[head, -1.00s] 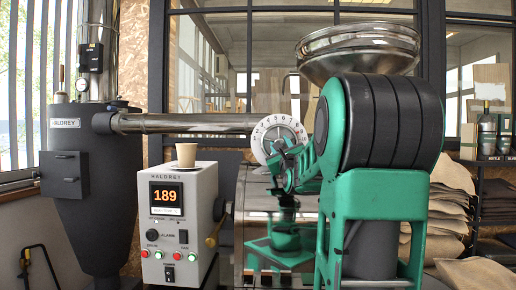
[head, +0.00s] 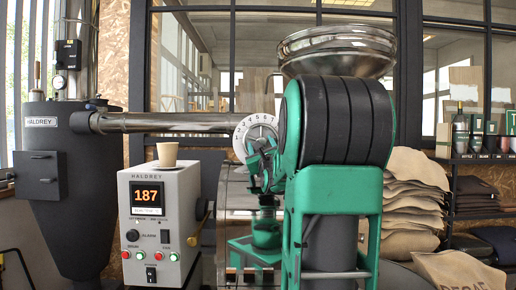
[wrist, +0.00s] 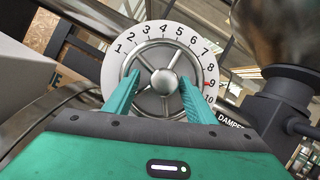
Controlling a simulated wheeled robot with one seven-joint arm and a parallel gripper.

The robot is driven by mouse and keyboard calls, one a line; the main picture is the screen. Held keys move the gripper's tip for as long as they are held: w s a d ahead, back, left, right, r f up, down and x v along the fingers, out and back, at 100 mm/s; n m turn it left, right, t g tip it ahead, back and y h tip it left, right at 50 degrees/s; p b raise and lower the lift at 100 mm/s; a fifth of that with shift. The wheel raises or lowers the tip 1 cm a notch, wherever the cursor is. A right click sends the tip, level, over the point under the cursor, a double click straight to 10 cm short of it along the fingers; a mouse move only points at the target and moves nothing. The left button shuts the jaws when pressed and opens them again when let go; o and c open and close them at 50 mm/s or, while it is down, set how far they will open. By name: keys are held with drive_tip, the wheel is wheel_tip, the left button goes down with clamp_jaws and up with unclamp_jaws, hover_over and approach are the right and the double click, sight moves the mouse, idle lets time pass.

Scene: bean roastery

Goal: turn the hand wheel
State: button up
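The hand wheel (wrist: 150,62) is a silver spoked wheel with a round hub. It sits in front of a white dial (wrist: 118,62) numbered 1 to 10, with a red mark near 9 and 10. My gripper (wrist: 160,76) has its two green fingers apart, one toward the left and one toward the right side of the wheel, overlapping it in the wrist view. I cannot tell whether they touch the rim. In the head view the dial (head: 242,136) shows behind my green gripper (head: 255,160), which hides the wheel.
A grey control box (head: 150,225) reading 187 stands left of the dial, with a paper cup (head: 167,154) on top. A steel pipe (head: 180,122) runs behind. A dark cylinder (wrist: 270,105) and a plate lettered DAMPER (wrist: 230,120) are close on the right in the wrist view.

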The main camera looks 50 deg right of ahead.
drive_tip(key=shift+s+a, duration=0.1)
drive_tip(key=shift+s, duration=0.05)
drive_tip(key=v, duration=1)
drive_tip(key=shift+a+f, duration=0.2)
